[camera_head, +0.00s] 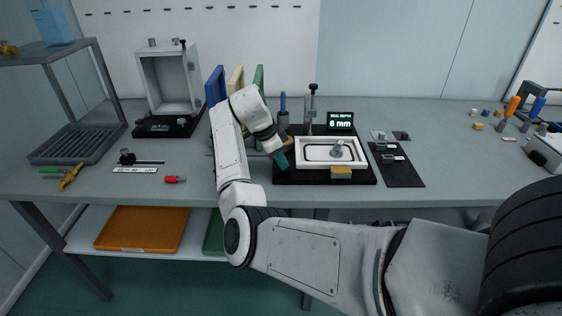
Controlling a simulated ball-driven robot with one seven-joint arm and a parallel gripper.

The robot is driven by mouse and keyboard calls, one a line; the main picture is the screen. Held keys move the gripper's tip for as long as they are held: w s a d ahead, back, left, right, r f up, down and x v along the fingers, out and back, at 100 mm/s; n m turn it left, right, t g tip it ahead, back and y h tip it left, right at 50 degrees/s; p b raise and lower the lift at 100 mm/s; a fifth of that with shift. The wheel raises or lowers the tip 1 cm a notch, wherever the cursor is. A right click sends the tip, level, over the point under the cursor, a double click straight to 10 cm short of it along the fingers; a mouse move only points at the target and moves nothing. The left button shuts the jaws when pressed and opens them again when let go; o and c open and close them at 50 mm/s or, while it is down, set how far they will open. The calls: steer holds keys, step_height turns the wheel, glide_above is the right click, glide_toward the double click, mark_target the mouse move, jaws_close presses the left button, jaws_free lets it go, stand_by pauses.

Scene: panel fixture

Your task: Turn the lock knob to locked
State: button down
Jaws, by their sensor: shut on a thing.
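My gripper (278,148) is at the left side of a black fixture base (310,180), tilted down to the right. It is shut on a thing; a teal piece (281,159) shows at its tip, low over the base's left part. The jaws themselves are too small to make out. A grey knob-like part (339,148) stands in the white framed panel (312,154) on the base, to the right of my gripper and apart from it. I cannot tell whether it is the lock knob, or how it is turned. No lock marking is readable.
A display (340,121) reading 6 mm and a post (310,105) stand behind the panel. A yellow block (341,172) is at its front. A black mat (397,168) lies to the right. Upright coloured boards (216,87) stand behind my arm. The bench's front right is clear.

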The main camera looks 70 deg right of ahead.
steer(key=shift+w+d+m+g+y+b, duration=0.1)
steer(key=shift+m+g+y+b, duration=0.4)
steer(key=shift+m, duration=1.2)
steer(key=c, duration=1.2)
jaws_free()
steer(key=v, duration=1)
steer(key=shift+d+r, duration=0.1)
steer(key=shift+r, duration=0.35)
